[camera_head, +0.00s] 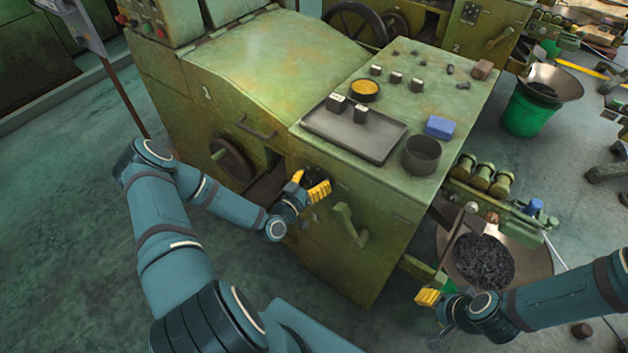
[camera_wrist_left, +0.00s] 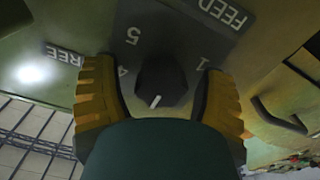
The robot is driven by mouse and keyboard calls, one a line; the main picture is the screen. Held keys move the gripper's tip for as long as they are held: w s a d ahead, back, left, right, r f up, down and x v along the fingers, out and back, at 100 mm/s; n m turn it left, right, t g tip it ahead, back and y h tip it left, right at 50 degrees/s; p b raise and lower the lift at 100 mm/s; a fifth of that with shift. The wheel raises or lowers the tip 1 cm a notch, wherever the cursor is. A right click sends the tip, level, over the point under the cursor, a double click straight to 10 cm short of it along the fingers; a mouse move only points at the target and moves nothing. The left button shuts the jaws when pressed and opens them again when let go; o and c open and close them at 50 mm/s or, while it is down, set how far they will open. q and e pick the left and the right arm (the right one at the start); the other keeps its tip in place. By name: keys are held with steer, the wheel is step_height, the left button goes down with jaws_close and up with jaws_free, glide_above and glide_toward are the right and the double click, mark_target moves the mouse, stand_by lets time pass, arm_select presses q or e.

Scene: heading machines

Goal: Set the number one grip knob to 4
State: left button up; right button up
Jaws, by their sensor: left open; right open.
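The front panel of machine 1 carries a dark knob (camera_head: 314,174) that my left gripper (camera_head: 309,188) faces closely. In the left wrist view the dark knob (camera_wrist_left: 161,82) sits between the two yellow fingers of my open left gripper (camera_wrist_left: 160,105). Gaps show between knob and fingers. Its white pointer mark aims toward the bottom of that picture, slightly left. The dial plate (camera_wrist_left: 185,30) shows upside-down "5", "4", "1" and "FEED"; no "grip" label is readable, and its lower part is hidden by my gripper. My right gripper (camera_head: 428,297) is open and empty at the lower right.
A lever handle (camera_head: 350,224) is right of the knob on the same panel, and a handwheel (camera_head: 232,160) is to its left. A tray (camera_head: 356,150), a cup (camera_head: 421,155) and a blue block (camera_head: 439,127) stand on top. A pan of dark pieces (camera_head: 530,263) is near my right arm.

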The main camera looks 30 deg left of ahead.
arm_select(q)
steer(key=c, duration=1.2)
steer(key=shift+m, duration=0.4)
arm_select(e)
steer(key=shift+f, duration=0.15)
arm_select(q)
steer(key=shift+m+b, duration=0.45)
steer(key=shift+m, duration=0.45)
steer(key=m+b, duration=0.1)
steer(key=m, duration=0.2)
steer(key=shift+d+m+b, duration=0.1)
steer(key=shift+m+b, duration=0.2)
steer(key=m+b, duration=0.3)
steer(key=m, duration=0.2)
steer(key=shift+d+m, duration=0.1)
steer(key=shift+m, duration=0.2)
arm_select(e)
steer(key=shift+g, duration=0.3)
steer(key=f, duration=0.2)
steer(key=s+f, duration=0.1)
steer(key=f, duration=0.2)
steer(key=shift+s+a+f, duration=0.15)
steer(key=shift+s+f, duration=0.15)
steer(key=shift+s, duration=0.1)
arm_select(q)
steer(key=shift+r+b, duration=0.1)
steer(key=shift+b, duration=0.2)
arm_select(e)
steer(key=shift+f, duration=0.1)
